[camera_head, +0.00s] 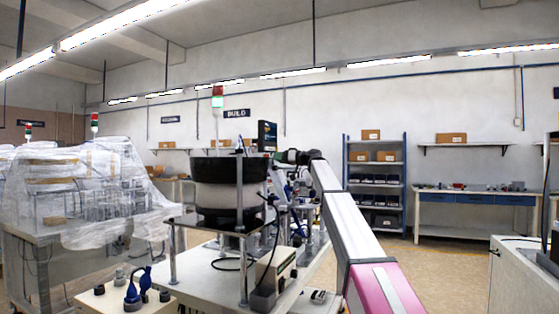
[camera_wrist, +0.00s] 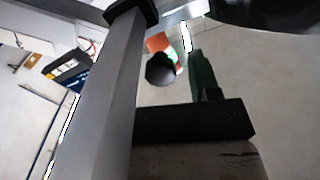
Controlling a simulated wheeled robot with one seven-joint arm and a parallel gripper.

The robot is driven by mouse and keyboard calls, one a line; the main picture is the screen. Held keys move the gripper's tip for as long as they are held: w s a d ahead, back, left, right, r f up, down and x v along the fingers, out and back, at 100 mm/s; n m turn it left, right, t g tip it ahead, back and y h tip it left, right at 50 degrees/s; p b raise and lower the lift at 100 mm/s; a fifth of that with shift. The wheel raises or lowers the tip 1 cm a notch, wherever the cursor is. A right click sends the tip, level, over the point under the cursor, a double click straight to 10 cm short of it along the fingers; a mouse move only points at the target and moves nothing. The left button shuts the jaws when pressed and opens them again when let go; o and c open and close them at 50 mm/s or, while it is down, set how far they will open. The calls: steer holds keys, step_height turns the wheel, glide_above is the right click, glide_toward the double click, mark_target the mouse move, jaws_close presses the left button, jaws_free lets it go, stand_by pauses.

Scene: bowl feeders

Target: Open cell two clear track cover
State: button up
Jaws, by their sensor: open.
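The arm's pink and white links rise from the lower right in the head view, and my gripper (camera_head: 284,157) is at their far end, small and dark. It is just right of the dark bowl feeder (camera_head: 217,206), at about its rim height. My gripper is open; I see nothing held in it. The fingers are too small to make out in the head view. The wrist view is filled by a close grey bar (camera_wrist: 105,95) and a black block (camera_wrist: 195,122), whose roles I cannot tell. I cannot make out the clear track cover in either view.
A dark screen (camera_head: 267,136) stands behind my gripper and shows in the wrist view (camera_wrist: 68,66). A plastic-wrapped machine (camera_head: 85,190) is at the left. Shelves (camera_head: 376,180) and a workbench (camera_head: 470,199) line the back; open floor lies right.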

steer(key=shift+a, duration=0.2)
jaws_close()
steer(key=v, duration=1.2)
steer(key=shift+d, duration=0.15)
jaws_free()
steer(key=v, duration=1.1)
